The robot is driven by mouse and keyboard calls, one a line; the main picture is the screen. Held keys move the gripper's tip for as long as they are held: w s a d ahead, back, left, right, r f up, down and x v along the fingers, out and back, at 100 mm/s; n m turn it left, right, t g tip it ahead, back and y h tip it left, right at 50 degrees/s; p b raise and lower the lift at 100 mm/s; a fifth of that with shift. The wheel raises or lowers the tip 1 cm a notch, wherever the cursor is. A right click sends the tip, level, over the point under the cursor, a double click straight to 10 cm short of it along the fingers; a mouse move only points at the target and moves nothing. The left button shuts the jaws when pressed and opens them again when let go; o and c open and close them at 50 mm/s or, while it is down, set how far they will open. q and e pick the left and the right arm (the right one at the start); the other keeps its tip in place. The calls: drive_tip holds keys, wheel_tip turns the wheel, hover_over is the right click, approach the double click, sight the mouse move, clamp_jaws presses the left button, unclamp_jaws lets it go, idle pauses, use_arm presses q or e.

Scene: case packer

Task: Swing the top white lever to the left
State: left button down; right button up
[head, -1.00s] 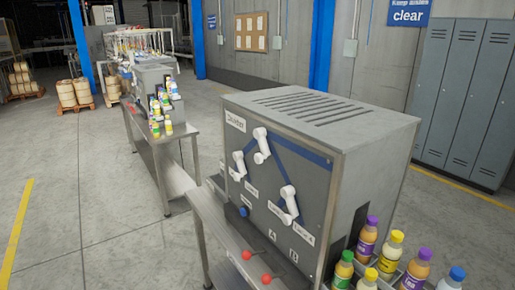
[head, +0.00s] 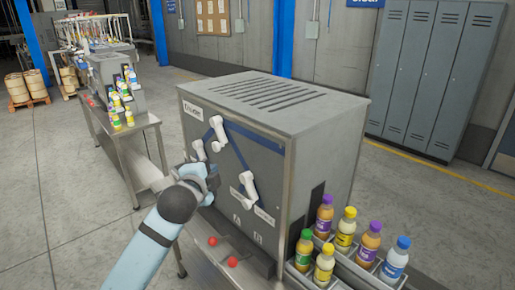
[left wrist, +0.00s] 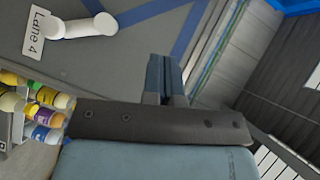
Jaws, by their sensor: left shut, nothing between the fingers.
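The top white lever (head: 218,132) is on the upper front panel of the grey machine (head: 230,165), standing nearly upright with a slight tilt. A second white lever (head: 199,150) sits lower left and a third (head: 249,187) lower right. My left gripper (head: 211,178) is in front of the panel, below the top lever and apart from it, and hides part of the panel. In the left wrist view its fingers (left wrist: 165,78) are shut and empty. That view also shows a white lever (left wrist: 85,27) beside a "Lane 4" label. My right gripper is not in view.
Two red knobs (head: 222,252) sit on the ledge below the panel. Bottles (head: 345,235) stand in a rack at the machine's right. A bench with another machine (head: 115,75) is at the left. Grey lockers (head: 430,75) stand behind, with clear floor between.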

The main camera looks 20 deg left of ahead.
use_arm(q)
drive_tip(key=r, duration=0.1)
drive_tip(key=p, duration=0.3)
approach(223, 145)
drive_tip(key=w+d, duration=0.2)
drive_tip(key=w, duration=0.1)
drive_tip(key=shift+w+a+f, duration=0.1)
drive_tip(key=shift+w+a, duration=0.25)
drive_tip(key=shift+a, duration=0.15)
drive_tip(key=shift+w+a+f, duration=0.15)
drive_tip(key=shift+w+a, duration=0.15)
drive_tip(key=shift+a, duration=0.25)
drive_tip(key=shift+w+a+f+p, duration=0.15)
drive_tip(key=shift+w+a+p, duration=0.05)
drive_tip(key=shift+a+p, duration=0.2)
drive_tip(key=shift+a+f, duration=0.1)
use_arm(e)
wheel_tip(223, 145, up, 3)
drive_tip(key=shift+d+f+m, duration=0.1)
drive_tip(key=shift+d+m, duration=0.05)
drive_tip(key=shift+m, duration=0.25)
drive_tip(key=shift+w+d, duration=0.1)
